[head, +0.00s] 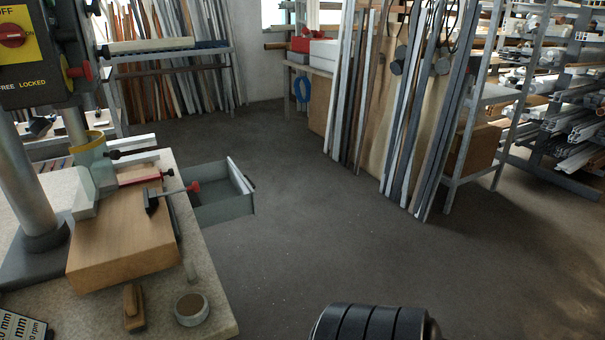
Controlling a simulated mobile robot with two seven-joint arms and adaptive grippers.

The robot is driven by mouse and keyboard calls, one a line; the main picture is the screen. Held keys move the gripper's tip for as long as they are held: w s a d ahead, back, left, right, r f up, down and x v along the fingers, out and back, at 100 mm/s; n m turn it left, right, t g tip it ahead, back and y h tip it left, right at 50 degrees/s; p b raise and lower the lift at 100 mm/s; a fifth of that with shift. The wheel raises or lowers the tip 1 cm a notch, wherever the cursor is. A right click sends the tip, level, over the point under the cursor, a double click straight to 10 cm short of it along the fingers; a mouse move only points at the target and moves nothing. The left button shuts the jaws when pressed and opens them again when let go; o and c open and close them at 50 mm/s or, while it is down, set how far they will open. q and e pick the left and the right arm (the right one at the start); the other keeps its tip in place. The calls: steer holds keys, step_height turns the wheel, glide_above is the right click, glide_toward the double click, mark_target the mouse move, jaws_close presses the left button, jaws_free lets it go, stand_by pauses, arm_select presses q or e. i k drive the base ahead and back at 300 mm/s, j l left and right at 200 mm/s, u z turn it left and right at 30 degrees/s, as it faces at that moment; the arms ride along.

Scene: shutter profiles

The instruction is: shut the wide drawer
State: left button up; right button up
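The wide drawer (225,208) is a grey box that stands open, sticking out to the right from beside the workbench. Its front panel (240,175) faces right, with a small dark handle on the outer side. The inside that I can see looks empty. The bench top and the things on it hide the drawer's left end and the cabinet it slides into. Neither of my grippers is in view.
The workbench (215,290) carries a wooden block (120,240), a red-handled clamp (170,194), a small round tin (191,309) and a drill stand column (25,180). Long profiles (400,110) lean on racks behind. The grey floor (310,220) right of the drawer is clear.

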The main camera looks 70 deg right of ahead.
mark_target(225, 195)
steer(key=k+l+z, duration=0.1)
steer(key=l+z, duration=0.3)
steer(key=l, duration=0.9)
steer(key=i+l+z, duration=0.1)
steer(key=l+z, duration=0.35)
steer(key=l, duration=0.85)
